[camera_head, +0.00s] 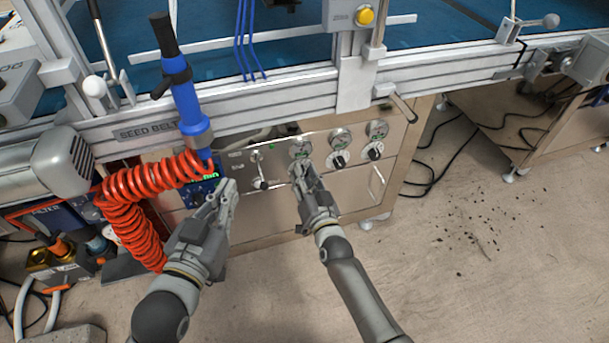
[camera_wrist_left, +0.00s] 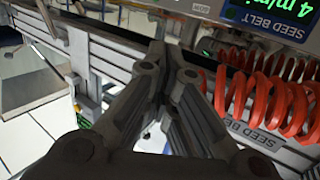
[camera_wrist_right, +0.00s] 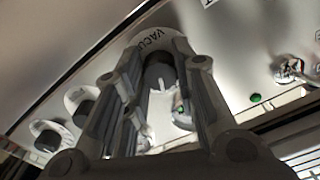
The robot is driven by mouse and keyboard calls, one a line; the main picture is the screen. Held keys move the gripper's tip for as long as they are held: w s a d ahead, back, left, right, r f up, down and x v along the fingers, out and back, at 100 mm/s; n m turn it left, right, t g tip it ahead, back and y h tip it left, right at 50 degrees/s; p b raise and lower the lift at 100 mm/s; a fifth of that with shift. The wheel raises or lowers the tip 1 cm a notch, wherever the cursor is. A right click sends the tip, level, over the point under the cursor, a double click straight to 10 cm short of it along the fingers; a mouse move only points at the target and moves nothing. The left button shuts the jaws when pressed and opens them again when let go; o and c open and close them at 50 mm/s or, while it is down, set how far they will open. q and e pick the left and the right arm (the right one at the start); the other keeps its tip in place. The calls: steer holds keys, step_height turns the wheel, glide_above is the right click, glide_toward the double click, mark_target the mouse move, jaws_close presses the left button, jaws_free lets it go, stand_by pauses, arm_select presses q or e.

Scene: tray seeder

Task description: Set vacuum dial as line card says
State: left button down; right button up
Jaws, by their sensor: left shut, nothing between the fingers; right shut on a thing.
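The vacuum dial (camera_wrist_right: 158,72), with part of a "VACU" label on its pale plate, shows between my right gripper's fingers in the right wrist view. My right gripper (camera_head: 303,171) is shut on this dial's knob at the front panel (camera_head: 277,197). The fingers hide most of the dial in the head view, so its setting cannot be read. My left gripper (camera_head: 226,190) is shut and empty, left of the panel's switches and near the red coiled hose (camera_head: 140,225). I cannot make out a line card.
Two other dials (camera_head: 338,160) (camera_head: 374,151) sit right of the held one, with gauges above. A green-lit seed belt display (camera_wrist_left: 262,15) shows in the left wrist view. A blue tool (camera_head: 184,98) hangs above the hose. The floor at right is open, with scattered debris and cables.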

arm_select(q)
steer(key=shift+a+f+g, duration=0.1)
steer(key=shift+f+g, duration=0.2)
steer(key=shift+f, duration=0.1)
arm_select(e)
steer(key=shift+m, duration=0.7)
steer(key=shift+f, duration=0.1)
steer(key=o, duration=1)
arm_select(q)
steer(key=shift+f, duration=0.1)
arm_select(e)
steer(key=shift+o, duration=0.2)
steer(key=v, duration=1.2)
